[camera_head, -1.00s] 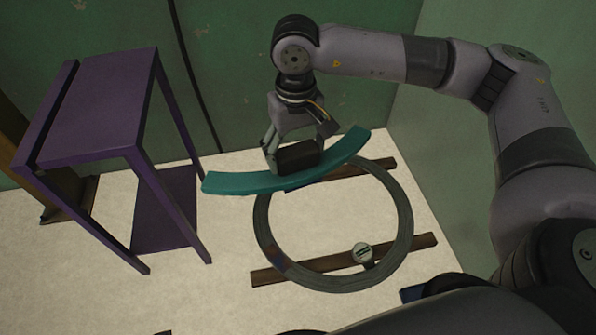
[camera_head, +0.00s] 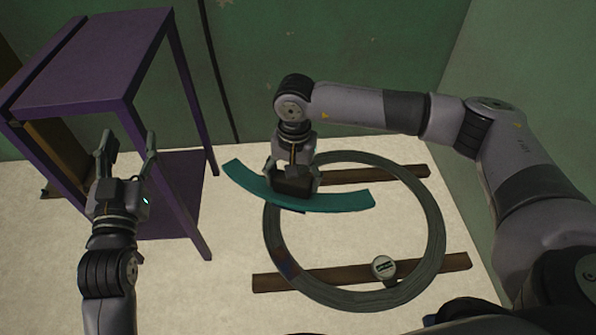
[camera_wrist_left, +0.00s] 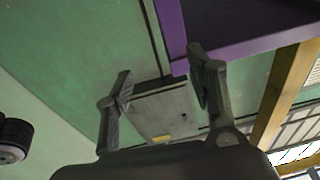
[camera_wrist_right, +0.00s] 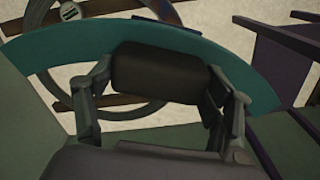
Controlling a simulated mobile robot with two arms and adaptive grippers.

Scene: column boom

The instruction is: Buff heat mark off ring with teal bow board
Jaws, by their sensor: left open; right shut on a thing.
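The grey ring (camera_head: 433,215) lies on two dark wooden beams on the pale floor. A brownish-blue heat mark (camera_head: 287,263) shows on its lower left part. The teal bow board (camera_head: 343,199) is a curved strip with a dark block handle (camera_head: 292,186). My right gripper (camera_head: 293,180) is shut on that handle and holds the board over the ring's upper left; I cannot tell whether they touch. The right wrist view shows the board (camera_wrist_right: 245,72) and handle (camera_wrist_right: 155,70) between the fingers. My left gripper (camera_head: 127,150) is open and empty, in front of the purple stand.
The purple stand (camera_head: 95,60) is at the left, with a low shelf. A round gauge-like piece (camera_head: 384,267) sits at the ring's lower right. The lower wooden beam (camera_head: 440,263) sticks out past the ring. Green walls close the back and right.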

